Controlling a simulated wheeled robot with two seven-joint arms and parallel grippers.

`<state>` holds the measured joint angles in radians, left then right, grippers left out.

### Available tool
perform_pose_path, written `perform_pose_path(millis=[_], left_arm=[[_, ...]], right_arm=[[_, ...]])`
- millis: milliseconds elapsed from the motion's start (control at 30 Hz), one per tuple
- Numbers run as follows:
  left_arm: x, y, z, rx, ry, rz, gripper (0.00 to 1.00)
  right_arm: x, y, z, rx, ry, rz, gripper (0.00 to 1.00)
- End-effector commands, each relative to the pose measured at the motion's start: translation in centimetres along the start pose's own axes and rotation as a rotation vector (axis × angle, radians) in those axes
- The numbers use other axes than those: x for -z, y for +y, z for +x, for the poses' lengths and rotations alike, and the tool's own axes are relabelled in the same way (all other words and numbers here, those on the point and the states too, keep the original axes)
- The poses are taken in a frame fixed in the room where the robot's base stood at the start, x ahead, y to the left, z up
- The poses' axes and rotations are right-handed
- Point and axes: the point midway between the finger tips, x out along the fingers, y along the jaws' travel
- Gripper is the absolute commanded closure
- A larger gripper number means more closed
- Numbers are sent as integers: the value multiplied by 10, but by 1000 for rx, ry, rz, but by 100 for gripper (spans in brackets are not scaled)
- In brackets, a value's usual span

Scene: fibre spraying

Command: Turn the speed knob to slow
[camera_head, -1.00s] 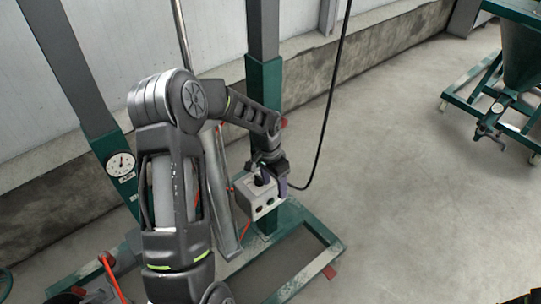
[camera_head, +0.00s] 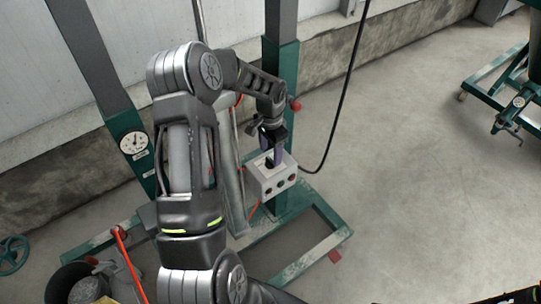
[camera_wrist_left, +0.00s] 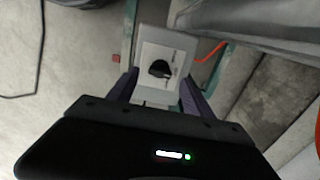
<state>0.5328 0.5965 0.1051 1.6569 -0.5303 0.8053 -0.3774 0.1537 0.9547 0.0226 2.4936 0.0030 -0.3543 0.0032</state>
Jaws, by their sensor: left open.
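The grey control box (camera_head: 274,180) is fixed to a green post. It has a black speed knob on its top face, which shows clearly in the left wrist view as a round black knob (camera_wrist_left: 159,69) on a pale plate. The markings around it are too small to read. My left gripper (camera_head: 274,152) is above the box, pointing down at it. In the left wrist view its two fingers (camera_wrist_left: 156,90) are apart, one to each side of the knob's plate, with nothing held between them.
A black cable (camera_head: 333,125) hangs to the right of the box. A green base frame (camera_head: 335,232) lies on the floor below. A round gauge (camera_head: 134,142) is on the left post. Open concrete floor (camera_head: 420,200) lies to the right.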

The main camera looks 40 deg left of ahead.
Motion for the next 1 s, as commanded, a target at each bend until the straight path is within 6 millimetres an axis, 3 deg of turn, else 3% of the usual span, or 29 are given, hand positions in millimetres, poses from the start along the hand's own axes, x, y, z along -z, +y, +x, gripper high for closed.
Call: perform_pose_path(millis=[200, 533, 1000], left_arm=[[0, 0, 27, -1, -1, -1, 42], [0, 0, 32, 0, 1, -1, 42], [0, 0, 32, 0, 1, -1, 79]], right_arm=[[-1, -1, -5, -2, -1, 1, 100], [-1, -1, -5, -2, -2, 1, 100], [-1, -1, -5, -2, -2, 1, 100]])
